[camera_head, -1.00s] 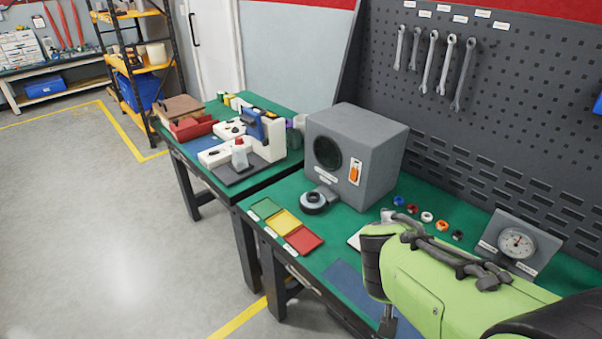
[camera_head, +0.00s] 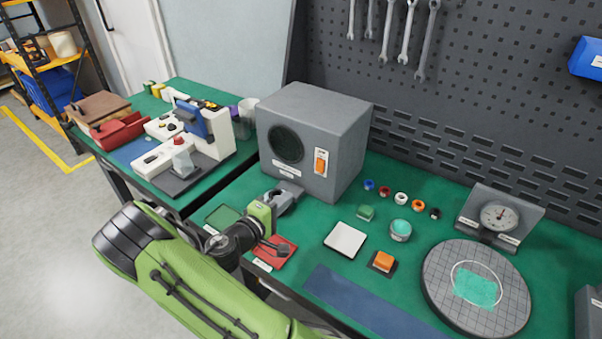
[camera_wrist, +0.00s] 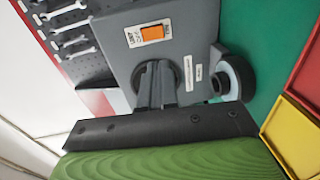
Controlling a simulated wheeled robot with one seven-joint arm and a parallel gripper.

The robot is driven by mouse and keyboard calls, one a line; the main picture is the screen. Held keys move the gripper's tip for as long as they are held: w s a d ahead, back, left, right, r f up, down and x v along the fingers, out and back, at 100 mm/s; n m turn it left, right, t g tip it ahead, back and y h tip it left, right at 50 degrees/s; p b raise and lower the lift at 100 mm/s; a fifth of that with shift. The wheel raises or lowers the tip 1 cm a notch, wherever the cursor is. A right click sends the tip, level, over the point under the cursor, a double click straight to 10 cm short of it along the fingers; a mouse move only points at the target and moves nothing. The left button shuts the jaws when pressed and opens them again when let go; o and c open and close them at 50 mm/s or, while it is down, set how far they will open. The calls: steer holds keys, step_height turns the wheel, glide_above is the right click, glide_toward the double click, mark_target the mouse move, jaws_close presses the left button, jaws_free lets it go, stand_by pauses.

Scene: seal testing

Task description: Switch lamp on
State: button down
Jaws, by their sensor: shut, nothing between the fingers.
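A grey box with a round dark opening (camera_head: 286,143) stands at the back of the green bench. An orange rocker switch (camera_head: 321,162) sits on a white plate on its front, right of the opening. In the wrist view the orange switch (camera_wrist: 152,33) is above my gripper (camera_wrist: 157,70). The fingers are shut and empty, overlapping the dark opening in that picture and apart from the switch. In the head view my wrist is low in front of the box, and the fingers are hard to make out. I cannot tell the switch's position, and no glow shows.
A grey ring-shaped part (camera_wrist: 232,78) is beside the box, close to my gripper. An orange button block (camera_head: 382,262), a white pad (camera_head: 345,240), a round gridded plate (camera_head: 437,275) and a dial gauge (camera_head: 500,216) are to the right. Wrenches hang on the pegboard (camera_head: 480,75) behind.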

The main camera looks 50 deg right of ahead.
mark_target(319, 171)
steer(key=d, duration=0.4)
steer(key=w+d+f, duration=0.1)
steer(key=d, duration=0.9)
steer(key=shift+w+f, duration=0.15)
steer(key=shift+f, duration=0.25)
steer(key=shift+b, duration=0.3)
